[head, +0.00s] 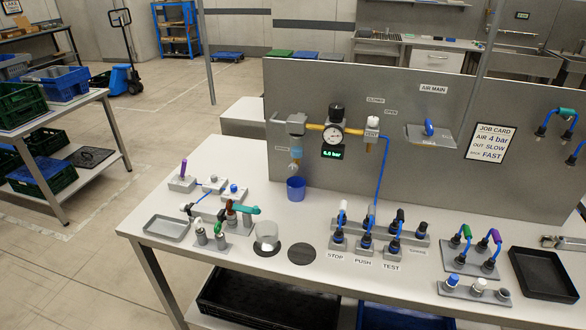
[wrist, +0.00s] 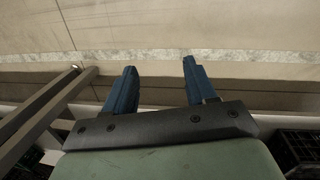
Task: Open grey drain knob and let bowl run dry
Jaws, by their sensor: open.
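A filter unit (head: 296,124) is mounted on the grey panel, left of the round pressure gauge (head: 333,132). A small bluish bowl (head: 296,154) hangs below it. A small greyish part at the bowl's bottom (head: 295,167) looks like the drain knob; its setting and any water in the bowl are too small to tell. A blue cup (head: 296,189) stands on the bench right under it. My gripper (wrist: 159,63) shows in the wrist view, its two blue fingers apart with nothing between them, over floor. I cannot make it out in the head view.
The panel (head: 440,170) stands along the bench back. Valves, a glass (head: 267,236) and a grey tray (head: 167,228) stand front left of the cup. Hose fittings (head: 366,242) crowd the middle and right, beside a black tray (head: 543,274). Bench around the cup is fairly clear.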

